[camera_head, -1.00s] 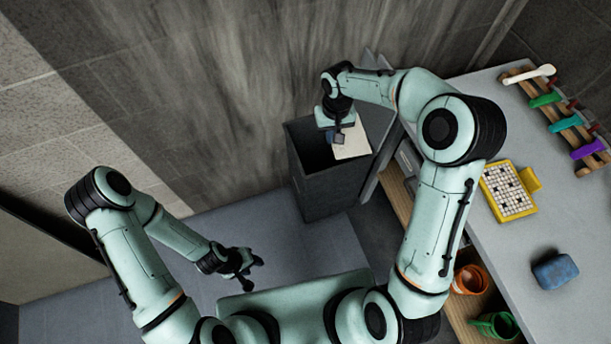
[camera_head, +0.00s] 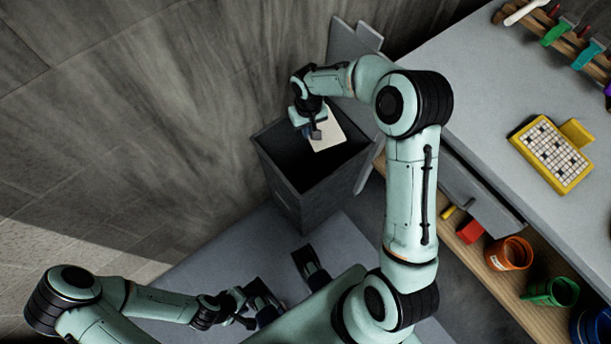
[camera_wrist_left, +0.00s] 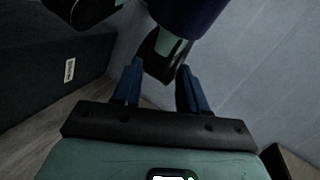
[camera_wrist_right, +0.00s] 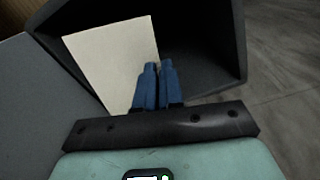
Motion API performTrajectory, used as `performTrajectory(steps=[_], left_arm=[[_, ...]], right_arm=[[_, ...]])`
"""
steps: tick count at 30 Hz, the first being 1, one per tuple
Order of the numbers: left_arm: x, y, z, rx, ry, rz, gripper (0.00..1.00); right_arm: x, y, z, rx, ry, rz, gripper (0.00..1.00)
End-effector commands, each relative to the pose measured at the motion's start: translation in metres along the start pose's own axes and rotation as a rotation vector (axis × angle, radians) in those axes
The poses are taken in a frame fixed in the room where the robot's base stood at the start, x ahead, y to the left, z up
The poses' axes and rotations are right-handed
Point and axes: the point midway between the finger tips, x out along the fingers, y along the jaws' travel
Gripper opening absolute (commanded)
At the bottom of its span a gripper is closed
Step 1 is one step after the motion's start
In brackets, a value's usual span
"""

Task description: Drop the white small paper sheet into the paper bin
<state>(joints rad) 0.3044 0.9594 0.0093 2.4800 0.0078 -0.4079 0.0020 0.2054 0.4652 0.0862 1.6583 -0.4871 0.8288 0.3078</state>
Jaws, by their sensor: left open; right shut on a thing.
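The white paper sheet (camera_head: 327,132) is held by my right gripper (camera_head: 316,133) over the open top of the dark grey paper bin (camera_head: 309,198). In the right wrist view the sheet (camera_wrist_right: 112,62) hangs to the left of the closed blue fingers (camera_wrist_right: 156,88), above the bin's dark inside (camera_wrist_right: 196,42). The part of the sheet between the fingers is hidden. My left gripper (camera_head: 243,308) is low at the front, away from the bin. In the left wrist view its blue fingers (camera_wrist_left: 158,88) stand apart with nothing between them.
A grey workbench (camera_head: 470,115) fills the right side, with a yellow mosaic panel (camera_head: 552,154) and a tool rack (camera_head: 570,40) on it. The shelf below holds an orange cup (camera_head: 509,254) and a green cup (camera_head: 549,292). A wall stands behind the bin.

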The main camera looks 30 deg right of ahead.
Motion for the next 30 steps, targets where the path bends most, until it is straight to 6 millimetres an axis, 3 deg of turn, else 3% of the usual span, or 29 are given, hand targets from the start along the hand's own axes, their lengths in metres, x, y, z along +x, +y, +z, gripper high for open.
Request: performTrajectory(steps=[12, 23, 24, 26, 30], left_arm=[[0.025, -0.004, -0.016, 0.004, 0.04, 0.009, 0.43], [0.027, -0.003, -0.018, 0.005, 0.047, 0.011, 0.43], [0.027, -0.003, -0.018, 0.005, 0.047, 0.011, 0.43], [0.027, -0.003, -0.018, 0.005, 0.047, 0.011, 0.43], [0.027, -0.003, -0.018, 0.005, 0.047, 0.011, 0.43]], right_arm=[[0.049, 0.0, 0.0, 0.001, -0.002, 0.0, 0.0], [0.052, 0.0, 0.0, 0.0, -0.001, 0.0, 0.0], [0.052, 0.0, 0.0, 0.0, -0.001, 0.0, 0.2], [0.052, 0.0, 0.0, 0.0, -0.001, 0.0, 0.37], [0.052, 0.0, 0.0, 0.0, -0.001, 0.0, 0.37]])
